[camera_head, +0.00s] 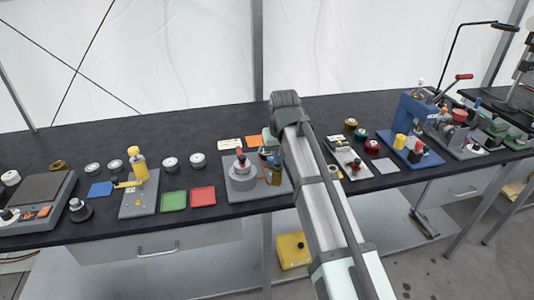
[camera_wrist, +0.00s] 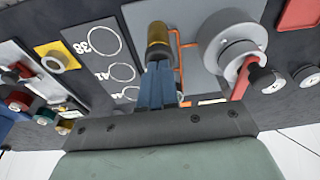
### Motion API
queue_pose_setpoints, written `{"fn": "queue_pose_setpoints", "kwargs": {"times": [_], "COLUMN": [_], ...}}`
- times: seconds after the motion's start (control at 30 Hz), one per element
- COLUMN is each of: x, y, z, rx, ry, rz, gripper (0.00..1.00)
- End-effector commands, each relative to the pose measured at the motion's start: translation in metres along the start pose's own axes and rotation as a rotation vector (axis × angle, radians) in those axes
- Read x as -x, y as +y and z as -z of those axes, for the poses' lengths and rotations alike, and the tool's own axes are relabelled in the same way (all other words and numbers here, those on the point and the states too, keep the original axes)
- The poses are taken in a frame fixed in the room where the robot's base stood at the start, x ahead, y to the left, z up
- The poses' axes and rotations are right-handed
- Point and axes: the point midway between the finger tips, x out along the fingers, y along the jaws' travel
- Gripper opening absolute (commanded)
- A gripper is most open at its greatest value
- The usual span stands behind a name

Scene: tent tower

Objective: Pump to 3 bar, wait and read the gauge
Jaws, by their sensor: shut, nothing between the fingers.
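A grey board (camera_head: 262,192) in the middle of the bench carries a round stepped grey body (camera_head: 243,178) with a red lever and a black knob. A brass cylinder (camera_head: 276,175) stands at its right. In the wrist view the brass cylinder (camera_wrist: 158,40) is just beyond my gripper (camera_wrist: 158,68), whose blue fingers are together and empty. They overlap the cylinder's near end in that view; I cannot tell whether they touch it. The grey round body (camera_wrist: 232,48) and red lever (camera_wrist: 243,78) are to the right. I cannot make out a gauge face or any reading.
Left of the board are a red tray (camera_head: 202,196), a green tray (camera_head: 173,201) and a yellow upright device (camera_head: 138,165). Right are a white panel with knobs (camera_head: 347,155) and a blue press (camera_head: 415,120). A card with printed circles (camera_wrist: 100,55) lies close to the gripper.

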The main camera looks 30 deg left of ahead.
Motion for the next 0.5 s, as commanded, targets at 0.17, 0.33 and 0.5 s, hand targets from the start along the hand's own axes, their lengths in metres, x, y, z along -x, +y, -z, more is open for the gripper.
{"fn": "queue_pose_setpoints", "kwargs": {"times": [0.17,0.33,0.5], "x": [-0.002,0.001,0.009], "y": [0.000,0.000,0.000], "z": [-0.001,0.000,0.002], "rx": [0.000,0.000,0.000], "ry": [-0.001,-0.001,-0.001], "rz": [0.000,0.000,0.000], "gripper": [0.00,0.00,0.00]}}
